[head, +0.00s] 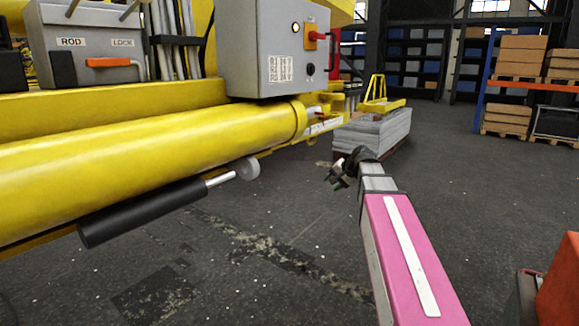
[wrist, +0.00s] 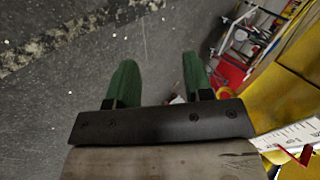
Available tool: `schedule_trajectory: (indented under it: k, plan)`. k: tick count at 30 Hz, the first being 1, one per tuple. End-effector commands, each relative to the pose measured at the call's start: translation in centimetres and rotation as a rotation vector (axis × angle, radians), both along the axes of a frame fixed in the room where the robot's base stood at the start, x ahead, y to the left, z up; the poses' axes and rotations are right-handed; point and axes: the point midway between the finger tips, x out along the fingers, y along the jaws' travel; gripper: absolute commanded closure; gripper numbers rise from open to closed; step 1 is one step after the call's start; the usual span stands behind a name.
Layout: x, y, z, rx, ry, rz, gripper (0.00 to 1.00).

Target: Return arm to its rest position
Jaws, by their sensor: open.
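My gripper (head: 337,178) is at the far end of my outstretched pink arm, right of centre in the head view. It hangs over open floor, to the right of the yellow boom (head: 150,150) and apart from it. In the wrist view the two green fingers of my gripper (wrist: 157,68) stand apart with bare floor between them. Nothing is held. The fingers are small and dark in the head view.
A grey control box (head: 270,60) with a red switch sits above the boom. A black cylinder (head: 145,210) with a thin rod hangs below it. A grey stacked pile (head: 375,135) stands beyond my gripper. Shelving with boxes (head: 520,55) is at back right. The middle floor is clear.

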Motion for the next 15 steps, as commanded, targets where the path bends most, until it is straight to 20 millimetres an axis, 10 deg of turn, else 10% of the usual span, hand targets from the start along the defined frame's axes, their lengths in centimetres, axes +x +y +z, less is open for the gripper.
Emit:
schedule_trajectory:
  k: [15]
  plan:
    - [-10.2,-0.2,-17.7,-0.342,0.179,0.180,0.53]
